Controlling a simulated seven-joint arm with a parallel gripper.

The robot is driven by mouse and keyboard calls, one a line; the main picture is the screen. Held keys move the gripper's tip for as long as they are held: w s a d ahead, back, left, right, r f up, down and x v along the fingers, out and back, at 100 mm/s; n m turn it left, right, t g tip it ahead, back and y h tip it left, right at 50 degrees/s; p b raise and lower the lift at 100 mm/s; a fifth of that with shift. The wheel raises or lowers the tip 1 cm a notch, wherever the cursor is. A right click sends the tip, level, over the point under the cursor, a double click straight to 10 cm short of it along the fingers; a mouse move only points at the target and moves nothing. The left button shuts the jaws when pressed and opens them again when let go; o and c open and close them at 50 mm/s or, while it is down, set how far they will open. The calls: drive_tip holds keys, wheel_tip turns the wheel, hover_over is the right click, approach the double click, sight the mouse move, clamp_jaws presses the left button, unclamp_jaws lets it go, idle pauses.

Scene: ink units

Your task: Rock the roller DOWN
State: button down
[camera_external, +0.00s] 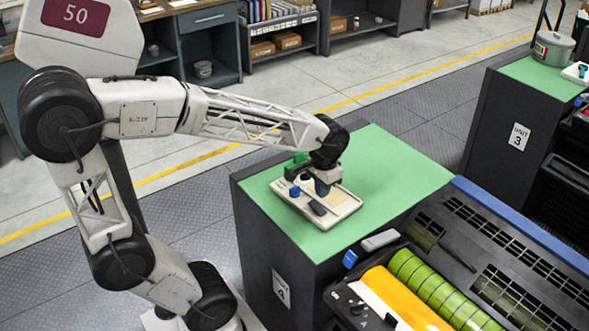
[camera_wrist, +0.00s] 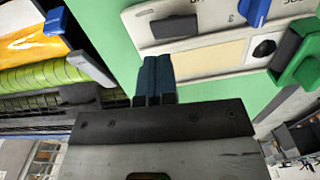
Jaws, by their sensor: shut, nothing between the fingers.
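A cream control panel (camera_external: 345,205) lies on the green top of the near unit; it also shows in the wrist view (camera_wrist: 140,28). It carries a dark rocker-like block (camera_wrist: 176,27), a beige strip (camera_wrist: 215,58), a blue piece (camera_wrist: 255,10) and a green piece (camera_wrist: 300,52). My gripper (camera_external: 323,188) is over the panel. In the wrist view its dark blue fingertips (camera_wrist: 155,66) are together and empty, just beside the panel's edge near the dark block. Contact cannot be told. A green banded roller (camera_external: 435,290) lies in the machine beside a yellow-orange inked one (camera_external: 400,300).
A grey bar (camera_external: 381,240) and a blue knob (camera_external: 349,259) sit at the machine's near edge. A blue rail (camera_external: 520,225) runs along its far side. Another unit with a grey pot (camera_external: 553,50) stands at upper right. The green top (camera_external: 400,165) is clear behind the panel.

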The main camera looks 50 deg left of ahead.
drive_tip(key=shift+r, duration=0.55)
drive_tip(key=shift+s, duration=0.15)
drive_tip(key=shift+s+r, duration=0.15)
drive_tip(key=shift+s, duration=0.15)
drive_tip(key=s+t, duration=0.2)
drive_tip(key=s, duration=0.7)
drive_tip(key=shift+s+a+t, duration=0.3)
drive_tip(key=shift+s+a, duration=0.1)
drive_tip(key=shift+a, duration=0.05)
